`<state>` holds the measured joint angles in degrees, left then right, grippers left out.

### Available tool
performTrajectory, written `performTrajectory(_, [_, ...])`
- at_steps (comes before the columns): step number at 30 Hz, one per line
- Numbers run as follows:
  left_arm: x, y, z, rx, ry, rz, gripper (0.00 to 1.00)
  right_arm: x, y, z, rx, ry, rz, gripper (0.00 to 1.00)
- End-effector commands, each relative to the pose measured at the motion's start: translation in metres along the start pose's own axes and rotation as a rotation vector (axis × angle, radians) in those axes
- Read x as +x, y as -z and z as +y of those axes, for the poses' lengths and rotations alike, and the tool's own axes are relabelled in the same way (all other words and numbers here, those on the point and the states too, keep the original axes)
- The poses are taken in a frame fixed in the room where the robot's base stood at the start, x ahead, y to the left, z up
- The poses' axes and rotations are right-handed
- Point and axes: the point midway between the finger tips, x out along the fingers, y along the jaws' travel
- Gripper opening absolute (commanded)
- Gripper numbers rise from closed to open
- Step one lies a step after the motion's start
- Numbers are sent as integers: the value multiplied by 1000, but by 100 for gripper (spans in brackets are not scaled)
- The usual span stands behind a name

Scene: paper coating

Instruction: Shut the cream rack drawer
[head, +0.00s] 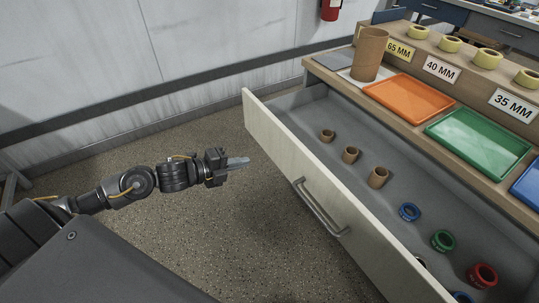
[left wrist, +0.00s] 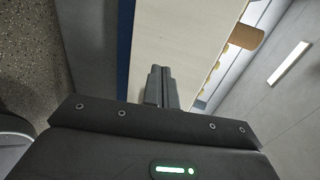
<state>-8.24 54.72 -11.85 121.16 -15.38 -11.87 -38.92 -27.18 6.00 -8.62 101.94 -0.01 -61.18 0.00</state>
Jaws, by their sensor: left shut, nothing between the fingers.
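The cream rack drawer (head: 290,152) stands pulled out from the rack in the head view, its grey inside showing. A metal bar handle (head: 320,208) is on its cream front. Inside lie several small brown rings (head: 350,154) and several blue, green and red rings (head: 443,240). My left gripper (head: 238,161) is shut and empty, left of the drawer front and apart from it, pointing right toward it. In the left wrist view its closed fingers (left wrist: 161,88) show in front of a cream surface. My right gripper is not in view.
The rack top (head: 450,150) holds a brown tube (head: 370,54), an orange tray (head: 408,97), a green tray (head: 478,142), a blue tray (head: 527,185) and size labels with yellow rolls (head: 448,43). A white wall (head: 150,60) stands behind. The speckled floor (head: 220,220) left of the drawer is clear.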

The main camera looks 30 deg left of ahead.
Motion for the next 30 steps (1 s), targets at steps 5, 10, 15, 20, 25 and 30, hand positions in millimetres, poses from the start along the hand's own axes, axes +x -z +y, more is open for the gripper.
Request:
performTrajectory(5, [40, 0, -2, -2, 5, 1, 0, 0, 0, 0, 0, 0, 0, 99])
performTrajectory(10, [72, 0, -4, -2, 3, 0, 0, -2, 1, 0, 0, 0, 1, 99])
performTrajectory(15, [92, 0, -9, 0, 0, 0, 0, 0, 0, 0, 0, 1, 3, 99])
performTrajectory(20, [100, 0, -11, 0, -1, -1, 0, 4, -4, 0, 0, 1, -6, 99])
performTrajectory(25, [102, 0, -11, 0, -2, -1, 0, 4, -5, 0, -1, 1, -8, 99])
performTrajectory(30, [102, 0, -11, 0, -2, -1, 0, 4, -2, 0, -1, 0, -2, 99])
